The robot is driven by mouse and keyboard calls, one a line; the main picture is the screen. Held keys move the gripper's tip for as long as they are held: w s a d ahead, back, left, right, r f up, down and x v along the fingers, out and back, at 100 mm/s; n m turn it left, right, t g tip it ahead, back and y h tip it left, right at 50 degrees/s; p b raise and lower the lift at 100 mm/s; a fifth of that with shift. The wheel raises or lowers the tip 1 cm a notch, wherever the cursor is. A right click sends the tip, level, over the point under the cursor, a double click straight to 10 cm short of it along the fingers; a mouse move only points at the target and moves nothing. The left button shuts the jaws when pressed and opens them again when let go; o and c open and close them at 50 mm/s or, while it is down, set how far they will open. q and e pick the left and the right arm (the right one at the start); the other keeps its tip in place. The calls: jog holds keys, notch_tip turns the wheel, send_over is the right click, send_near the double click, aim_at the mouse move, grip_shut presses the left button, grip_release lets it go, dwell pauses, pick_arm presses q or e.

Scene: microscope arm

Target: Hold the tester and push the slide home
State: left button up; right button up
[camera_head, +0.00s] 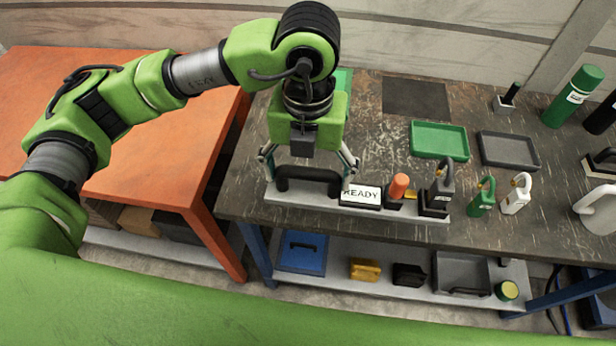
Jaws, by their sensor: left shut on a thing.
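The tester is a long pale base (336,204) near the front edge of the dark workbench. It carries a black handle (308,178) at its left end and a white panel reading "READY" (362,193). Right of the panel is an upright orange knob (398,185) with a yellow piece beside it, on a dark mount; this looks like the slide, but its exact travel position cannot be told. My left gripper (308,170) comes down from above, with its fingers at both ends of the black handle, shut on it. My right gripper is not in view.
A black-and-grey padlock-like piece (437,197) is at the tester's right end. Green (482,197) and white (516,194) padlock-like items stand farther right. Behind are a green tray (439,141) and a grey tray (508,150). An orange table (205,140) is at left.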

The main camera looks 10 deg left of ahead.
pick_arm(q)
jog(key=shift+w+a+f+b, duration=0.2)
jog(key=shift+w+f+b, duration=1.25)
jog(key=shift+w+b, duration=0.3)
jog(key=shift+w+a+f+b, duration=0.2)
jog(key=shift+w+f+b, duration=1.25)
jog(key=shift+w+b, duration=0.25)
jog(key=shift+w+a+f+b, duration=0.2)
jog(key=shift+w+f+b, duration=1.25)
jog(key=shift+w+b, duration=0.25)
jog(key=shift+w+a+f+b, duration=0.1)
jog(key=shift+w+f+b, duration=0.2)
jog(key=shift+w+f, duration=0.25)
jog(key=shift+w+r, duration=0.1)
jog(key=shift+r, duration=0.05)
jog(key=shift+f+b, duration=0.45)
jog(key=shift+f, duration=0.1)
jog(key=shift+a+f, duration=0.1)
